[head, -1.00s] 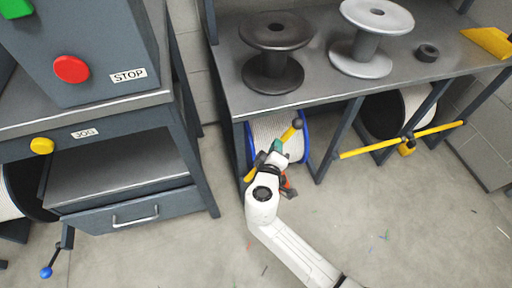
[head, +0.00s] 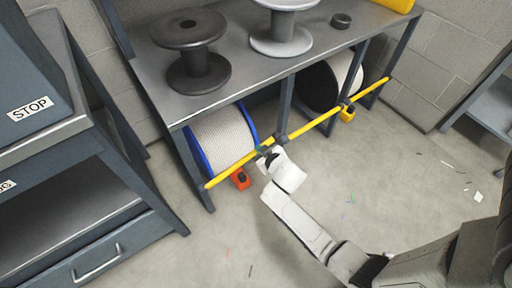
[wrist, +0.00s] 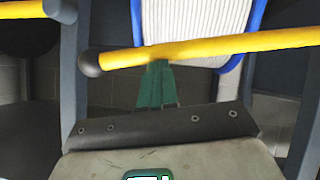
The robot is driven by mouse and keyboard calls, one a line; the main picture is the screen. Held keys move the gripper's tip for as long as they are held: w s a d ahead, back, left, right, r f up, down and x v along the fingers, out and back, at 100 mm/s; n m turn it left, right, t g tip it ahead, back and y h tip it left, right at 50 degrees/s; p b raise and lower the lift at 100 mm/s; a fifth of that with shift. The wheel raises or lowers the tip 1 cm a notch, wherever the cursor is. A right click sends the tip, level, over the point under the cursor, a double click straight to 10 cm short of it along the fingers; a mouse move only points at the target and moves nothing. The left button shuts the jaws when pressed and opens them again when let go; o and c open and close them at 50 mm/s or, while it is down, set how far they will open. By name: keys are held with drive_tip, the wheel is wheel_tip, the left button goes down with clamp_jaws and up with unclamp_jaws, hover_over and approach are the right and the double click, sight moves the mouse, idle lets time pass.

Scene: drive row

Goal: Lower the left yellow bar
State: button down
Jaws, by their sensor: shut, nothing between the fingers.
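The left yellow bar (head: 232,169) runs across the front of the blue-rimmed spool of pale rope (head: 222,138), roughly in line with the bar to its right. Its dark ball end (head: 281,138) is close to the post between the bays. In the wrist view the bar (wrist: 210,48) crosses the picture, with the ball end (wrist: 90,62) at left. My gripper (head: 262,150) is near the bar, towards the ball end. Its green fingers (wrist: 156,75) are shut and empty, tips at the bar's edge; I cannot tell whether they touch it.
An orange piece (head: 240,179) hangs below the left bar. The right yellow bar (head: 318,121) crosses the bay with the dark spool (head: 318,86); a yellow piece (head: 347,114) hangs there. The floor in front is open.

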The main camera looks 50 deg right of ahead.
drive_tip(key=f+b, duration=0.1)
drive_tip(key=f, duration=0.1)
drive_tip(key=d+f+b, duration=0.1)
drive_tip(key=f, duration=0.2)
drive_tip(key=shift+s+d+f+b, duration=0.1)
drive_tip(key=shift+s+f+b, duration=0.1)
drive_tip(key=shift+f+b, duration=0.15)
drive_tip(key=shift+s+f, duration=0.1)
